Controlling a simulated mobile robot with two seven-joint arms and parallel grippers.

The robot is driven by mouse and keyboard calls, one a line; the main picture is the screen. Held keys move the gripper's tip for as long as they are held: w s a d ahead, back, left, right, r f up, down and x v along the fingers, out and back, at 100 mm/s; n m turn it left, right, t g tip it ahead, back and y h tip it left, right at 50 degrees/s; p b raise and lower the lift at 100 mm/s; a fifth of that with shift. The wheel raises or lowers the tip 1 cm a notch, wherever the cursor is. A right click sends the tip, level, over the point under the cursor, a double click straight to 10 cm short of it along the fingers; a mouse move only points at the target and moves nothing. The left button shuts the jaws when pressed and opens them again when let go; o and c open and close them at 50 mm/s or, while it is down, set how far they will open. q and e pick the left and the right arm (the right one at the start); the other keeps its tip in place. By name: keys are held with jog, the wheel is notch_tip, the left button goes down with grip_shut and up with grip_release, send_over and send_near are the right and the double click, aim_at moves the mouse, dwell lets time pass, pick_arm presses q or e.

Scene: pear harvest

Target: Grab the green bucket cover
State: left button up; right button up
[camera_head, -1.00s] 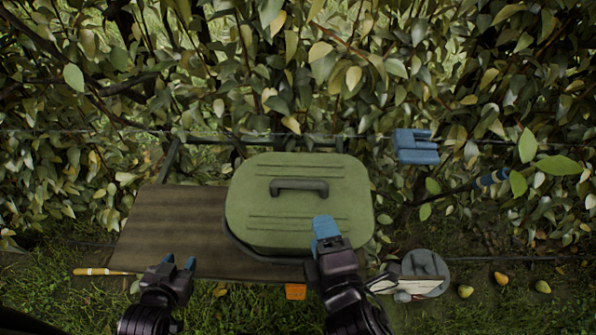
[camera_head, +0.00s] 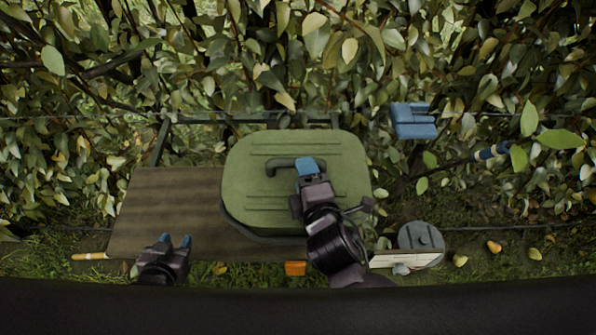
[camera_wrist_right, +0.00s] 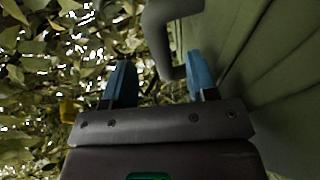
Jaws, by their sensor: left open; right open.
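The green bucket cover (camera_head: 260,195) sits on top of the green bucket on the wooden table. Its dark handle (camera_head: 283,165) stands up in the middle of the lid. My right gripper (camera_head: 308,167) is over the lid, at the right end of the handle and partly hiding it. In the right wrist view, the open blue fingers (camera_wrist_right: 160,82) point toward the handle (camera_wrist_right: 165,40), which is just ahead of them; the green lid (camera_wrist_right: 275,85) is at the right. My left gripper (camera_head: 175,241) is open and empty at the front edge of the table, left of the bucket.
The wooden table (camera_head: 165,210) is bare left of the bucket. A round grey object (camera_head: 421,238), an orange block (camera_head: 295,268) and several pears (camera_head: 494,246) lie near the front right. A blue object (camera_head: 414,121) hangs before the leafy hedge.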

jog(key=shift+x, duration=1.5)
jog(key=c, duration=1)
